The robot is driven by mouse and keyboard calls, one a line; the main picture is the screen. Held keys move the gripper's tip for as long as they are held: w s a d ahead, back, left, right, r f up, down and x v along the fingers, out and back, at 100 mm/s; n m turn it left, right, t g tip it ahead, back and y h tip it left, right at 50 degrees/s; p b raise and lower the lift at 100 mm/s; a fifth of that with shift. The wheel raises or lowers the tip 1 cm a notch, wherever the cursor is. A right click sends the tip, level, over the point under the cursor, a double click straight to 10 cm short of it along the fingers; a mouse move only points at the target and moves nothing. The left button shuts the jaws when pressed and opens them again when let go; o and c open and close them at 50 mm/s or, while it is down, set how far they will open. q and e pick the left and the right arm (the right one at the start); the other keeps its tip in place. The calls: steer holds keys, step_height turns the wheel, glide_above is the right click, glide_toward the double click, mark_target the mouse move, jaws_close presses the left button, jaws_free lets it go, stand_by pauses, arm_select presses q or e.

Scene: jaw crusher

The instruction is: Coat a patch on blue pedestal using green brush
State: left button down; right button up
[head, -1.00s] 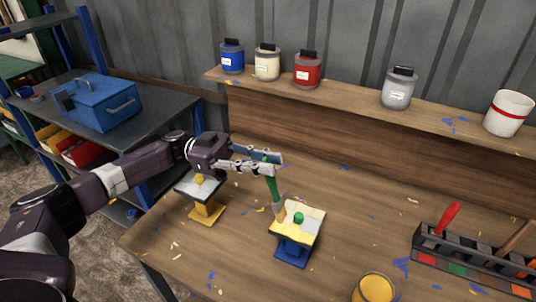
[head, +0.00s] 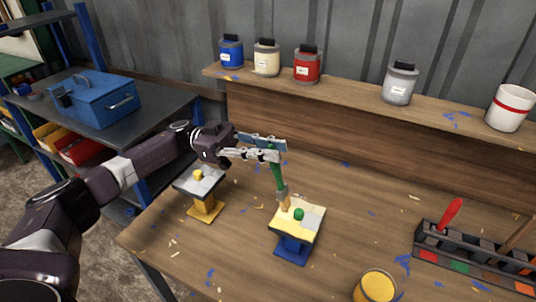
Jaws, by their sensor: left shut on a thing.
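The green brush (head: 277,176) is held upright, slightly tilted, in my left gripper (head: 280,149), which is shut on its handle. The brush's bristles are down at the upper left part of the plate on the blue pedestal (head: 291,249); whether they touch it I cannot tell for sure. The plate's top (head: 306,222) is divided into patches, several of them yellowish and some pale grey, with a green knob (head: 299,213) in the middle. My right gripper is not in view.
A yellow pedestal (head: 204,206) with a grey top and yellow knob stands to the left. An open can of yellow paint (head: 375,286) is at the front. A brush rack (head: 470,254) stands at right. Paint jars (head: 307,66) and a white bucket (head: 508,108) line the back shelf.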

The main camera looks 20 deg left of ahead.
arm_select(q)
steer(key=shift+w+b, duration=0.3)
steer(key=shift+w, duration=0.35)
steer(key=shift+r, duration=0.1)
step_height(320, 180, up, 5)
steer(key=p, duration=0.4)
